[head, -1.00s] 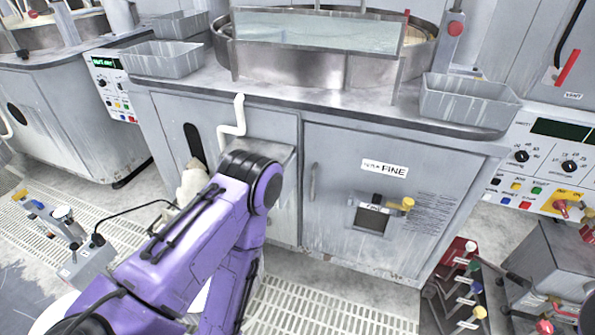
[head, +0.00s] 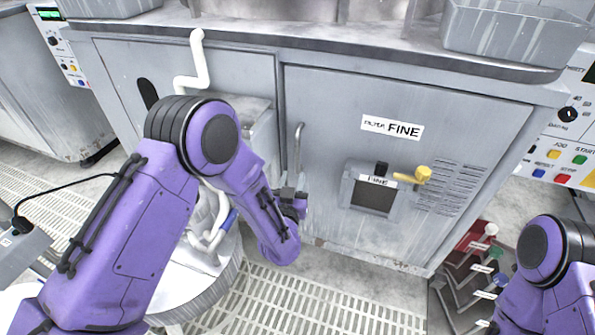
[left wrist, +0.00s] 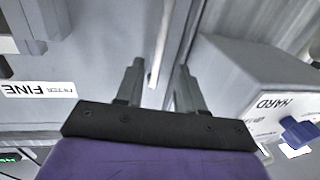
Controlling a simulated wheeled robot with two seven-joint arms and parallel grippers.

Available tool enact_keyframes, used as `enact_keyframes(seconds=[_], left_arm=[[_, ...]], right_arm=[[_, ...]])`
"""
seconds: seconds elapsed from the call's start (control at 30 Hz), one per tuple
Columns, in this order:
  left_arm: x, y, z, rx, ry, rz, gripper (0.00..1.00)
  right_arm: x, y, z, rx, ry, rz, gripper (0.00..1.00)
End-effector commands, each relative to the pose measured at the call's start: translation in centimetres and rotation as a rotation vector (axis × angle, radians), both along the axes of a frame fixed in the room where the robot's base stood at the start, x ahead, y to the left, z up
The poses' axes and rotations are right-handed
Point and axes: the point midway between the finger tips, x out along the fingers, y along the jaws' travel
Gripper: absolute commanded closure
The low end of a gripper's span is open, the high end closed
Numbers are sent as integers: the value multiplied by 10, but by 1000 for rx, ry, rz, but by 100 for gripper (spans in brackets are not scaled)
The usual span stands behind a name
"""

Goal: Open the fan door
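A grey cabinet door (head: 335,105) labelled FINE is closed on the machine front in the head view. Its upright bar handle (head: 297,147) is at the door's left edge. No label reading "fan" is legible. My left gripper (head: 300,198) is low beside the door, just below the handle; my forearm partly hides it. In the left wrist view my left gripper (left wrist: 158,80) is open, with its two fingers apart. A pale bar (left wrist: 160,42), apparently the handle, shows between and beyond the fingertips; I cannot tell if they touch. My right gripper is out of view.
A yellow knob (head: 423,173) sticks out beside the door's small window (head: 374,195). A white bent pipe (head: 196,62) stands left of the door. A red lever unit (head: 475,242) is at lower right. Slotted floor grating (head: 330,307) lies before the door.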

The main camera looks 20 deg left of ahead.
Motion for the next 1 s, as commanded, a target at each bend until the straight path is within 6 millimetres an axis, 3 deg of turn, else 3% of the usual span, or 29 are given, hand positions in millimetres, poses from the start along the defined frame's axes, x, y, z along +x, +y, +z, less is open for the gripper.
enact_keyframes(seconds=[0.43, 0.6, 0.8, 0.83, 0.93, 1.0], left_arm=[[86, 15, 1, 0, 2, 2, 62], [98, 17, 1, -1, 4, 1, 62], [98, 16, 2, 0, 4, 0, 62], [98, 16, 2, 0, 4, 0, 65], [98, 16, 1, 0, 4, 0, 98], [98, 16, 1, 0, 4, 0, 100]], right_arm=[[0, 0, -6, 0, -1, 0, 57], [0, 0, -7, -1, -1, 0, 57], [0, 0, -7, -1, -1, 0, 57], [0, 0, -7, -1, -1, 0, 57], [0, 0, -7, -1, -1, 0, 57], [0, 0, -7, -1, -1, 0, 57]])
